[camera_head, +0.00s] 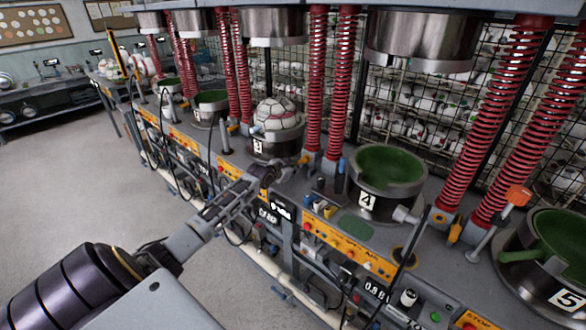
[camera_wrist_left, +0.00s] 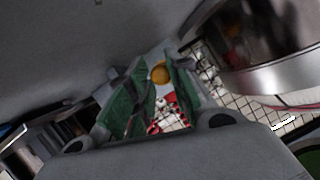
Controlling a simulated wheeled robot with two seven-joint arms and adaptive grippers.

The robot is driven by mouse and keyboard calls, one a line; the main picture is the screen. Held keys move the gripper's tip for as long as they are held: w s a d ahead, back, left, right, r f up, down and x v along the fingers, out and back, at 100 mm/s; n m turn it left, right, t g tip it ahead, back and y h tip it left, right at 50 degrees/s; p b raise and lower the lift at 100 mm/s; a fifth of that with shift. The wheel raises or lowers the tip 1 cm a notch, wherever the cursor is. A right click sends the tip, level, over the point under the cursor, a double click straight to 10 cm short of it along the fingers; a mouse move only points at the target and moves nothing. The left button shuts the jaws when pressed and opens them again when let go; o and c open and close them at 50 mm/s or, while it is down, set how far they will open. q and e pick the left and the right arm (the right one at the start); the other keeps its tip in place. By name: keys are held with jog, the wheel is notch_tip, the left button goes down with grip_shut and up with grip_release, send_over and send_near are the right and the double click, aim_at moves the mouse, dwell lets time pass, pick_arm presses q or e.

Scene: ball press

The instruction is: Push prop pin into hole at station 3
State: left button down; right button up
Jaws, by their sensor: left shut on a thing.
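Station 3 (camera_head: 275,147) is a metal cup with a "3" plate, left of station 4, and a white panelled ball (camera_head: 278,120) sits in it. My left gripper (camera_head: 277,175) is low in front of station 3, near its right side. In the left wrist view, its green-padded fingers (camera_wrist_left: 157,95) are close together around a yellow-orange round end (camera_wrist_left: 160,74), which looks like part of the prop pin. The rest of the pin is hidden, and I cannot make out the hole. My right gripper is not in view.
Station 4 (camera_head: 385,170) and station 5 (camera_head: 548,250), with green cups, stand to the right. An orange-headed pin (camera_head: 517,195) stands near station 5. The floor (camera_head: 60,190) at left is clear.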

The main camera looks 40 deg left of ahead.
pick_arm(q)
jog(key=shift+w+r+b, duration=0.1)
jog(key=shift+w+b, duration=0.2)
jog(key=shift+w, duration=0.45)
jog(key=c, duration=1.2)
grip_release()
jog(key=shift+c, duration=0.2)
jog(key=shift+s, duration=0.1)
jog(key=shift+s, duration=0.2)
jog(key=shift+s+r, duration=0.2)
jog(key=shift+s, duration=0.45)
jog(key=shift+v, duration=5.1)
jog(key=shift+r, duration=0.1)
